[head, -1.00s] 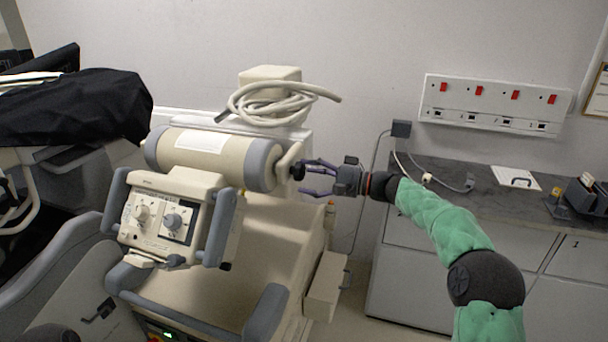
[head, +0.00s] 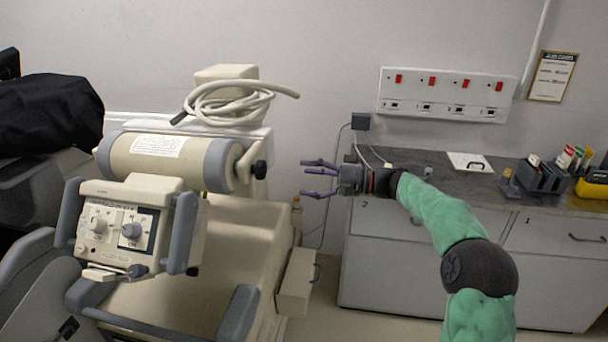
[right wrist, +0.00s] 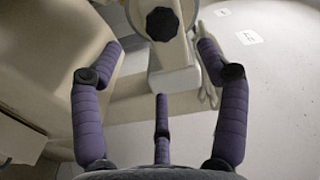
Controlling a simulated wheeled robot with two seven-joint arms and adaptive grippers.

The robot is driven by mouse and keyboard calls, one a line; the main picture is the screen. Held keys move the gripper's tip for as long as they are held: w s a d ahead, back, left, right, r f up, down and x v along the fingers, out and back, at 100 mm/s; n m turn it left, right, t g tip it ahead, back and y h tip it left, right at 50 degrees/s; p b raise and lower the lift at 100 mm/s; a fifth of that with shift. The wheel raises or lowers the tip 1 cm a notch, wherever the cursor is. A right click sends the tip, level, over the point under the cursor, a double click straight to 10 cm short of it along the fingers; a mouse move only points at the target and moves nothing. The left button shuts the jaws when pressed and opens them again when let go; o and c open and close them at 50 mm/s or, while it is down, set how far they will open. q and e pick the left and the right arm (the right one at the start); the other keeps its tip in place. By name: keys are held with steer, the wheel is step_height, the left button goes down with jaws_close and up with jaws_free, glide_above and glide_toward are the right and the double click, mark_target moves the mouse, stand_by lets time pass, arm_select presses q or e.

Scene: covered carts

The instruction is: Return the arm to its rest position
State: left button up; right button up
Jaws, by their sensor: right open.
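My right arm, in a green sleeve (head: 440,213), reaches up from the lower right in the head view. My right gripper (head: 308,178), with purple fingers, is open and empty. It points left at the beige machine's drum (head: 170,160), with a clear gap to the black knob (head: 259,169) at the drum's end. My left gripper is not in view.
A control panel (head: 124,228) with grey handles fronts the machine. A coiled hose (head: 235,102) lies on top. A grey counter (head: 450,185) with drawers stands behind my right arm, holding a clipboard (head: 470,162) and dark holders (head: 541,176). A socket panel (head: 445,93) is on the wall.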

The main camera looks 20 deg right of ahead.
steer(key=w+a+f+m+g+h+p, duration=0.1)
steer(key=a+f+m+g+h+p, duration=0.25)
steer(key=f, duration=1.45)
steer(key=s+a+f+g+h, duration=0.1)
steer(key=s+a+f+h, duration=0.2)
steer(key=f, duration=0.7)
steer(key=s+a+f+g+h, duration=0.15)
steer(key=s+a+f, duration=0.3)
steer(key=f, duration=0.45)
steer(key=s+a+f+g+h+p, duration=0.2)
steer(key=s+a+f+g, duration=0.1)
steer(key=s+f, duration=0.85)
steer(key=s+a+f+n+p, duration=0.1)
steer(key=s+a+n, duration=0.1)
steer(key=s, duration=0.6)
steer(key=s+a+f+n+h+p, duration=0.1)
steer(key=s+a, duration=0.3)
steer(key=s, duration=0.5)
steer(key=shift+a+f+n+g, duration=0.2)
steer(key=shift+a+n+g, duration=0.1)
steer(key=shift+n, duration=0.55)
